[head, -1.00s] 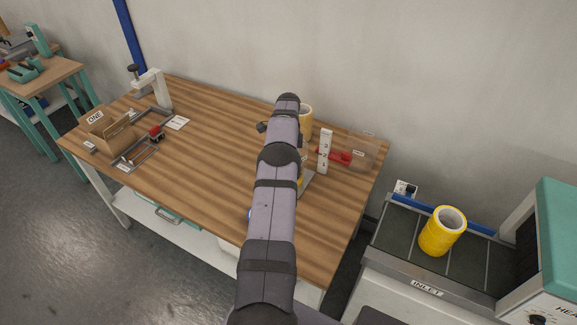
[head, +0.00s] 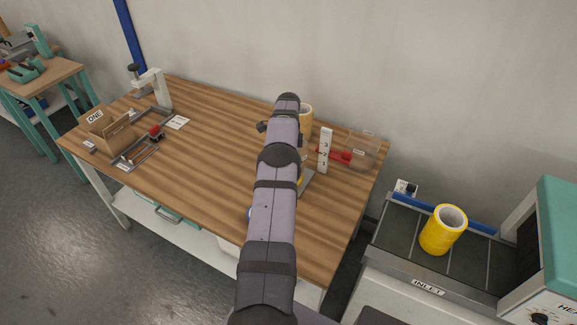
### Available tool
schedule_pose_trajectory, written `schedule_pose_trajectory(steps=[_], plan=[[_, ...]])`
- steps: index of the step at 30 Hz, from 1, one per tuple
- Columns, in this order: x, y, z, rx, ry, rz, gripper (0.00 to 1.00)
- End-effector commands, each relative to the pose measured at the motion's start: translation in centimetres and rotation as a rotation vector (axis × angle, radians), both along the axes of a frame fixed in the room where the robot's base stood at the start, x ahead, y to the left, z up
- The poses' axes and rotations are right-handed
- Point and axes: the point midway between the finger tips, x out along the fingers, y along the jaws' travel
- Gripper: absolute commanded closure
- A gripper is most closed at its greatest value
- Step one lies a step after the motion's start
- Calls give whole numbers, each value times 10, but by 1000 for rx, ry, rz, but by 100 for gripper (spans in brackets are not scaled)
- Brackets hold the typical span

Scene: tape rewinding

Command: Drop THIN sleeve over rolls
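A stack of yellow tape rolls (head: 443,231) with a pale hollow core stands upright on the dark inlet bed at the right. I cannot tell whether a sleeve is around it. On the wooden table, a tan cylinder (head: 306,122) is partly hidden behind my arm. No thin sleeve can be made out for certain. My arm runs up the middle of the view and hides my gripper, so its fingers and anything in them do not show.
A white numbered post (head: 325,151) with a red part (head: 344,156) stands at the table's right, beside a clear bin (head: 365,147). At the left are a cardboard box (head: 106,132) and a white clamp stand (head: 154,87). The table's centre-left is clear. A teal-sided machine (head: 558,240) borders the inlet.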

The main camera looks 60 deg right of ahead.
Motion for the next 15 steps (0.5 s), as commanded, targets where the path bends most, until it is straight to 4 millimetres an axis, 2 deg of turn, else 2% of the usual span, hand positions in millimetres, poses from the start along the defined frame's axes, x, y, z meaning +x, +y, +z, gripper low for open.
schedule_pose_trajectory(steps=[1,15], plan=[[-3,6,-15,20,9,0,100],[-3,6,-29,18,9,0,100]])
